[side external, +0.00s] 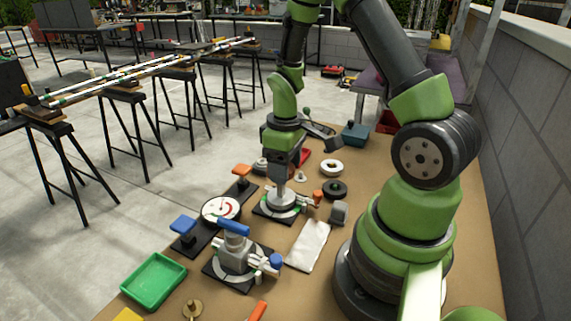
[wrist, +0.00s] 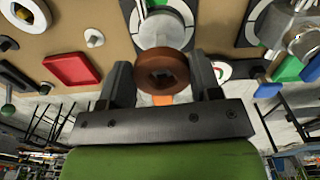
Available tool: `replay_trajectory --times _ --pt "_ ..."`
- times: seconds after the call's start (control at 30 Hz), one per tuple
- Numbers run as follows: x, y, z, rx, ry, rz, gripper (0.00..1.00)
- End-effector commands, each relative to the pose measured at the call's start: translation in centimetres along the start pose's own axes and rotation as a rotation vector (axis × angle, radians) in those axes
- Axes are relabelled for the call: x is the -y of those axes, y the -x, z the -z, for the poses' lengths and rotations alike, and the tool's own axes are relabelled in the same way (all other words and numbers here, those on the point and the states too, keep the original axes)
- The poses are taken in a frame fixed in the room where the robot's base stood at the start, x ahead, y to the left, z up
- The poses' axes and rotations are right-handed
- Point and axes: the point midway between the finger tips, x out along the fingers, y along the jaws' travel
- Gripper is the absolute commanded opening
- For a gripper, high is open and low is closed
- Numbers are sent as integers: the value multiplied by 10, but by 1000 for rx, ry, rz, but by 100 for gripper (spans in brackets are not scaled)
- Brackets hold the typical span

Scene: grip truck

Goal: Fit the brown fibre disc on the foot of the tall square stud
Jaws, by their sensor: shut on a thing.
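My gripper (wrist: 160,66) is shut on the brown fibre disc (wrist: 162,84), which sits between its two dark fingers in the wrist view. The disc is round, with a dark hole in its middle. In the side view my gripper is low over the rear black-based fixture (side external: 262,210), and the disc cannot be made out there. The fixture's round grey-white part (wrist: 165,30) lies just beyond the disc in the wrist view. I cannot make out the tall square stud with certainty. I cannot tell whether the disc touches the fixture.
A blue-handled fixture (side external: 236,260), a dial gauge (side external: 220,209) and a green tray (side external: 153,281) are at the front left. A white ring (side external: 331,168), a black ring (side external: 334,190) and a small pale peg (side external: 300,176) stand behind. A white cloth (side external: 307,246) lies in front.

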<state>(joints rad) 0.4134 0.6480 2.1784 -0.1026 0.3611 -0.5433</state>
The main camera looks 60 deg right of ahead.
Motion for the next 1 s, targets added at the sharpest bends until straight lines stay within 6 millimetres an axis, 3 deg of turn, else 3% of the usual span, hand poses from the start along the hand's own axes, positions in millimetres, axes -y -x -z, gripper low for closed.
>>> replay_trajectory --times 1.0 --pt "0 -24 0 0 0 0 35"
